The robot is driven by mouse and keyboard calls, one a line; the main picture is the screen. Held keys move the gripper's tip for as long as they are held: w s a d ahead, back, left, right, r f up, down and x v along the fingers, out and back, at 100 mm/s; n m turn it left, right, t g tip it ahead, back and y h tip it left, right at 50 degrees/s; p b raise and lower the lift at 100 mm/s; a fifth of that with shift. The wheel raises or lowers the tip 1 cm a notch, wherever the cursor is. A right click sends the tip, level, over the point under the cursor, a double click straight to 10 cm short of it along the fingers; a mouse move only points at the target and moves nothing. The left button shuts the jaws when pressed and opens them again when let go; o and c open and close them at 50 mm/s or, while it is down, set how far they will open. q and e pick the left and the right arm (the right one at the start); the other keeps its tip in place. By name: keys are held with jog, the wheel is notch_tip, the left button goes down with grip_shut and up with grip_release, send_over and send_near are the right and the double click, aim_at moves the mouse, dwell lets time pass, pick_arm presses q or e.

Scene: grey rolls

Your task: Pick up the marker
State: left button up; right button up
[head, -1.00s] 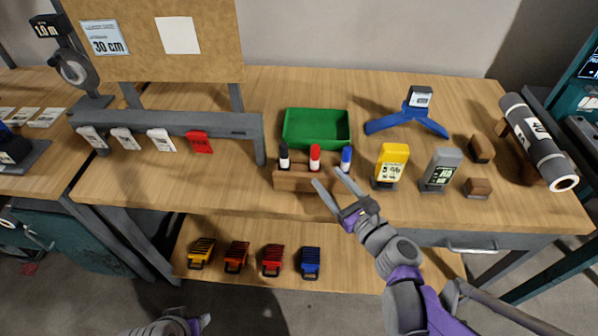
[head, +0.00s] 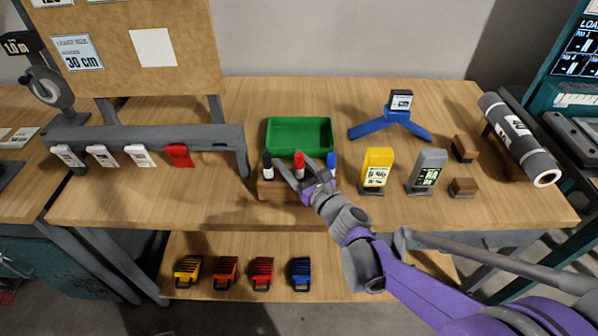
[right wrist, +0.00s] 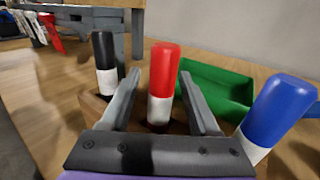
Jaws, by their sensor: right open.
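Three markers stand upright in a wooden block (head: 268,190) on the table: a black-capped one (head: 267,165), a red-capped one (head: 299,163) and a blue-capped one (head: 331,161). My right gripper (head: 302,164) is open at the red-capped marker. In the right wrist view the red-capped marker (right wrist: 161,85) stands between the two open fingers (right wrist: 159,98), with gaps visible at its sides. The black-capped marker (right wrist: 105,65) is left of the fingers and the blue-capped marker (right wrist: 272,118) is right of them. My left gripper is not in the head view.
A green tray (head: 299,122) stands right behind the block. A yellow device (head: 376,168) and a grey device (head: 427,168) stand to the right, near a blue stand (head: 390,124). A grey roll (head: 520,138) lies at the far right. A grey rail (head: 150,135) stands at left.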

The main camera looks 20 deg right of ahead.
grip_shut()
dwell(0.3)
notch_tip(320, 180, up, 10)
jog(key=p, duration=0.3)
dwell(0.4)
jog(key=c, duration=0.9)
grip_release()
grip_shut()
